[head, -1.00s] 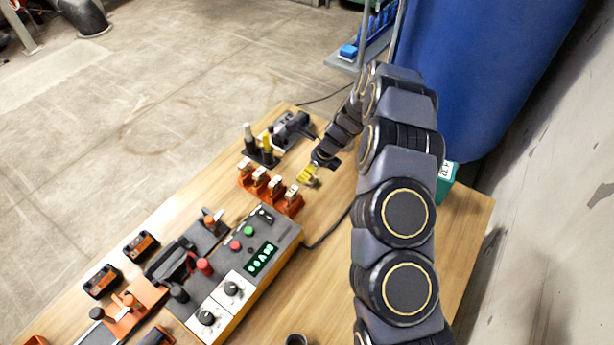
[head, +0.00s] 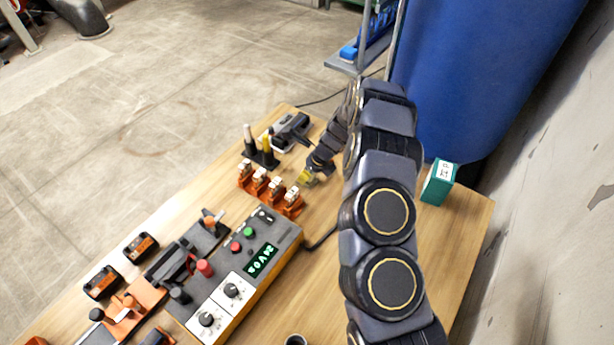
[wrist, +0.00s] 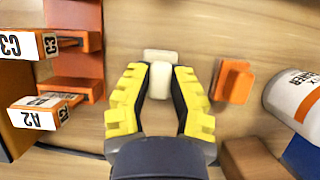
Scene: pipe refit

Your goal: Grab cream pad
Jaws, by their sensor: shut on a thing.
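The cream pad (wrist: 160,78) is a small pale block between the yellow fingertips of my gripper (wrist: 159,92) in the wrist view. The fingers press on it from both sides, and its far end shows past the tips. In the head view my gripper (head: 308,178) is low over the wooden table, just right of the orange holders. The pad cannot be made out there.
An orange block (wrist: 234,82) lies close right of my gripper in the wrist view, with a white labelled cylinder (wrist: 295,98) beyond. Orange holders with tags (head: 268,187) stand left. A control box (head: 243,266) and a green box (head: 439,182) are on the table.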

